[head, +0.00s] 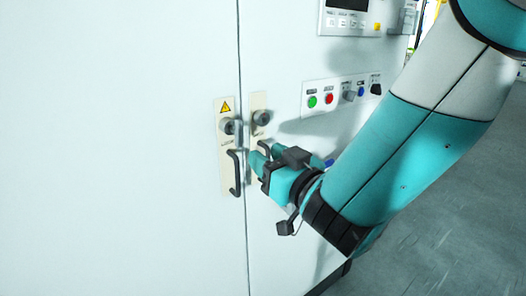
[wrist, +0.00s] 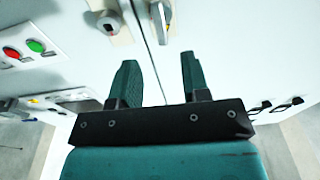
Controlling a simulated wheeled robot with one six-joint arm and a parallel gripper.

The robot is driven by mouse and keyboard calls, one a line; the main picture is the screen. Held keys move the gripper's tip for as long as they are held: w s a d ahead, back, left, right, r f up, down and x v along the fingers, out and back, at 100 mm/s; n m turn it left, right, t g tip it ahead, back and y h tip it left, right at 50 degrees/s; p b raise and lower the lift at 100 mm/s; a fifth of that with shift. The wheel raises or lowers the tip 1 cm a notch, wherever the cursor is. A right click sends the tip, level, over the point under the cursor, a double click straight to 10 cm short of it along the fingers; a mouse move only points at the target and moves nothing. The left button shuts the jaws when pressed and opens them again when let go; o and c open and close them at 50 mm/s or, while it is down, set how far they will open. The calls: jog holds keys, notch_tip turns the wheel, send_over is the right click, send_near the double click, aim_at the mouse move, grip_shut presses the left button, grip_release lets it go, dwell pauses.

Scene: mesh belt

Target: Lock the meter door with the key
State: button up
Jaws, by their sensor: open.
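Two pale cabinet doors meet at a vertical seam. The left door (head: 120,150) has a cream plate with a warning triangle, a round lock (head: 228,126) and a dark bar handle (head: 234,173). The right door has a similar plate with a round lock (head: 262,117), also in the wrist view (wrist: 115,25). A pale metallic piece (wrist: 162,18) shows across the seam in the wrist view; I cannot tell whether it is a key. My gripper (head: 262,158) is open in front of the right plate, below its lock, partly hiding that handle. Its fingers (wrist: 157,72) hold nothing.
A button panel (head: 340,95) with green and red buttons is on the right door, with a display unit (head: 348,18) above it. My arm covers the right side of the head view. Grey floor (head: 455,215) is open at the right. The left door is clear of obstacles.

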aim_at(241, 135)
jog(key=p+x, duration=0.4)
jog(key=p, duration=0.1)
jog(key=p+x, duration=0.3)
jog(key=shift+r, duration=0.35)
jog(key=p+x, duration=0.2)
jog(key=p, duration=0.1)
jog(key=shift+w+a+f+p, duration=0.25)
jog(key=shift+w+p, duration=0.1)
jog(key=shift+p, duration=0.5)
grip_shut()
